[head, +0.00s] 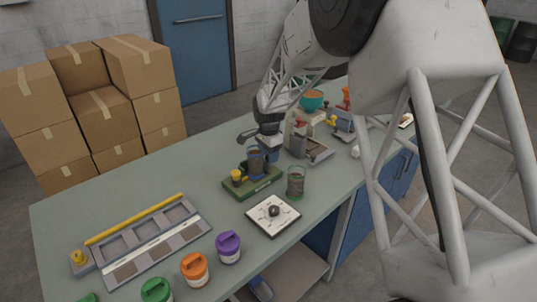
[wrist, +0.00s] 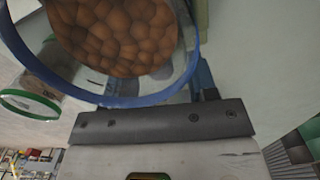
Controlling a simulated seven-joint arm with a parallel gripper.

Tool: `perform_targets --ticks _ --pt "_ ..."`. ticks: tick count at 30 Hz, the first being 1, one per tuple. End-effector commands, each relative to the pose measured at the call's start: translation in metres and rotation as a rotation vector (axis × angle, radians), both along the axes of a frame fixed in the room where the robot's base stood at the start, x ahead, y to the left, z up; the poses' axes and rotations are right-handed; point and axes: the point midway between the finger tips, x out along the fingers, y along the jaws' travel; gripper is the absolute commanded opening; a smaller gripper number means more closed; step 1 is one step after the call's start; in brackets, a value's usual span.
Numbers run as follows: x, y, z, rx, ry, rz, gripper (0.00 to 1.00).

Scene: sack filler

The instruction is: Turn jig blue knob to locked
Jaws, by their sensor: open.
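The green jig (head: 262,187) sits on the bench with a yellow knob (head: 237,177) at its left end. A clear cup with a blue rim (head: 256,162) stands upright on it. In the wrist view the cup's blue rim (wrist: 130,101) is large and close, with brown lumps (wrist: 120,35) inside. My gripper (head: 268,148) is open, low behind and right of the cup. A small blue part (head: 271,155) shows beside the cup under my gripper; I cannot tell whether it is the blue knob or a fingertip. The cup hides most of the finger area in the wrist view.
A green-rimmed cup (head: 296,181) stands close right of the jig. A white plate with a dark knob (head: 273,215) lies in front. Purple (head: 228,246), orange (head: 195,269) and green (head: 156,290) jars line the front edge. A compartment tray (head: 150,240) lies left.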

Motion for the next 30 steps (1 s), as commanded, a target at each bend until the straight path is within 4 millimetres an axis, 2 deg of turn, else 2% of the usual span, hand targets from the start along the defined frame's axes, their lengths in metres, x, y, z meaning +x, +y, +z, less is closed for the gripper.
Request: perform_targets --ticks 10,20,30 --pt "0.0001 0.0 -0.0022 0.001 -0.001 0.0 0.53" --pt "0.0002 0.0 -0.0021 0.001 -0.001 0.0 0.04" --pt "0.0003 0.0001 -0.0019 0.001 -0.001 0.093 0.04"
